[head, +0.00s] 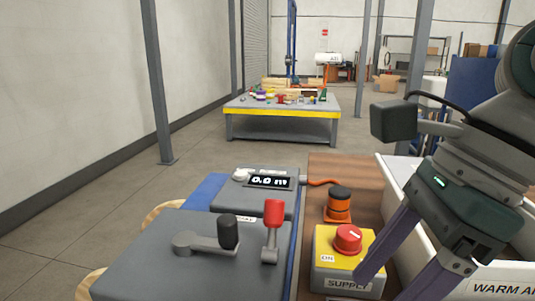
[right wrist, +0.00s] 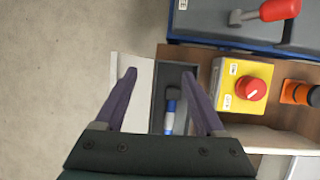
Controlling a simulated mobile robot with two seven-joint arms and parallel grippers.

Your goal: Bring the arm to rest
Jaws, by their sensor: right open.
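My right gripper (head: 376,288) hangs at the lower right of the head view, its two purple-grey fingers pointing down beside the yellow SUPPLY box (head: 343,262). In the right wrist view the gripper (right wrist: 160,73) is open, with nothing between its fingers. Below it lie a pale panel and a dark narrow tray (right wrist: 187,70) holding a blue and white item (right wrist: 169,117). The SUPPLY box with its red knob (right wrist: 250,88) is to the right of the fingers, apart from them in this view. My left gripper is not in view.
A grey unit carries a black-knobbed crank (head: 205,242) and a red-handled lever (head: 272,222). Behind are a display (head: 270,181) reading 0.0 and an orange and black button (head: 339,205). A white bin (head: 400,172) lies under my right arm. A yellow-edged table (head: 282,112) stands farther back.

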